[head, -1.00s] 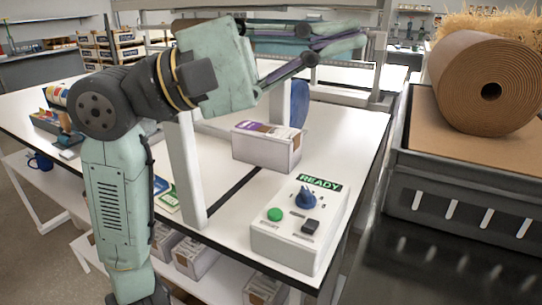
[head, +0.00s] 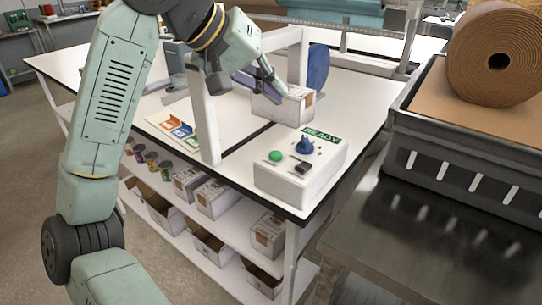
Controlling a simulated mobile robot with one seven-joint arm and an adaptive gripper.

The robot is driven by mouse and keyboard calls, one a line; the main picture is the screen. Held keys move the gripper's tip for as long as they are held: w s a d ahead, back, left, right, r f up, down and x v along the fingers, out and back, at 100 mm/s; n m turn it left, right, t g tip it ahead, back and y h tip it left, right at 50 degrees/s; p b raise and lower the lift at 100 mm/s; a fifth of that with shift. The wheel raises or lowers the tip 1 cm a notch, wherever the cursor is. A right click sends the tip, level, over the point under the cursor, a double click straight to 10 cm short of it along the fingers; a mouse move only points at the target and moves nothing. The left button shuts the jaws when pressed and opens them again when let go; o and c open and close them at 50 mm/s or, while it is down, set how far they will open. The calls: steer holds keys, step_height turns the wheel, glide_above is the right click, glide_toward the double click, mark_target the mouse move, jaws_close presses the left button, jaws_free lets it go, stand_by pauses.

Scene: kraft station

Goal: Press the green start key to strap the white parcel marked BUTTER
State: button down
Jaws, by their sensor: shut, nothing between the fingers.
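The green start key (head: 275,156) is a round button on top of a white control box (head: 318,170) at the table's front right corner. A green READY sign (head: 321,135) shows at the back of the box. A white parcel (head: 297,108) sits behind the box, under the pale strapping arch (head: 206,115); its marking cannot be read. My gripper (head: 281,93) is shut and empty, pointing down and right. In the picture its tips overlap the parcel's top left; I cannot tell whether they touch. The green key is unobstructed, below the tips in the picture.
A blue knob (head: 305,146) and a black switch (head: 301,167) sit beside the key. A blue reel (head: 318,66) stands behind the parcel. A dark crate (head: 440,150) with a brown paper roll (head: 500,60) is at right. Coloured cards (head: 178,128) lie left of the arch.

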mark_target(272, 152)
steer(key=shift+a, duration=0.15)
steer(key=shift+f, duration=0.1)
step_height(272, 152, down, 9)
steer(key=b, duration=0.6)
steer(key=shift+b, duration=0.3)
stand_by(1.2)
steer(key=shift+f+b, duration=0.25)
steer(key=shift+b, duration=0.2)
steer(key=shift+f+b, duration=0.45)
steer(key=shift+f, duration=0.05)
stand_by(0.4)
stand_by(0.3)
steer(key=shift+r+p, duration=0.6)
steer(key=shift+r, duration=0.3)
steer(key=shift+r, duration=0.1)
